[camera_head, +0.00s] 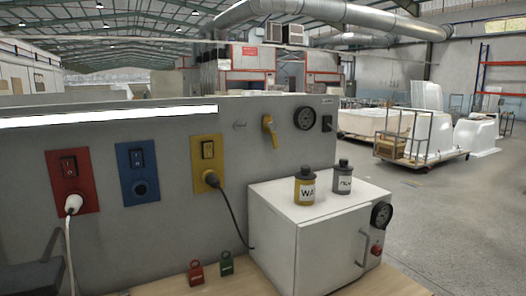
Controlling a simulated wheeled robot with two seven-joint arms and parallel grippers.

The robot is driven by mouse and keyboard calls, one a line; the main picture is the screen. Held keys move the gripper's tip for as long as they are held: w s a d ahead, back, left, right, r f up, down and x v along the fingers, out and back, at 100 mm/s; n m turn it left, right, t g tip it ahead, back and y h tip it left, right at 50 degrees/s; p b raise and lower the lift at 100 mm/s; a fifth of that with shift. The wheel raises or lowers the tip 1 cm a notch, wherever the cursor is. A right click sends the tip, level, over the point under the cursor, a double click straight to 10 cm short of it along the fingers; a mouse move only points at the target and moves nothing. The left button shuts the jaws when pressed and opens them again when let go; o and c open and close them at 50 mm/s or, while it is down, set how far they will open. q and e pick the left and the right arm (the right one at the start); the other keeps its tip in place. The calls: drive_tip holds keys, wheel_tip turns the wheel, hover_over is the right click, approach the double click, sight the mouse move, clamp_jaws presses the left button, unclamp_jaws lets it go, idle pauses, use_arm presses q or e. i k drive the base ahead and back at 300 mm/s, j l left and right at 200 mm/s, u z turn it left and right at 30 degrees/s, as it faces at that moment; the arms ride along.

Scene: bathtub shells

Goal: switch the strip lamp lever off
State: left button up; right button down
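The strip lamp (110,116) is a long bright white bar, lit, along the upper left of the grey panel. A small dark switch or lever (327,123) sits at the panel's right end, beside a round gauge and below a small label. I cannot tell its position. A yellow handle (269,131) is mounted left of the gauge, with its grip hanging downward. No marking that I can read shows which of them works the lamp. Neither of my grippers is clearly seen. A dark grey shape at the lower left edge may be part of my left arm.
Red (88,187), blue (123,160) and yellow (202,180) socket plates are on the panel; plugs with cables sit in red and yellow. A white cabinet (275,222) stands at the right, carrying two bottles. Red (196,274) and green (226,264) padlocks lie on the bench.

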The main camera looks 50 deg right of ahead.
sight(340, 136)
drive_tip(key=z, duration=2)
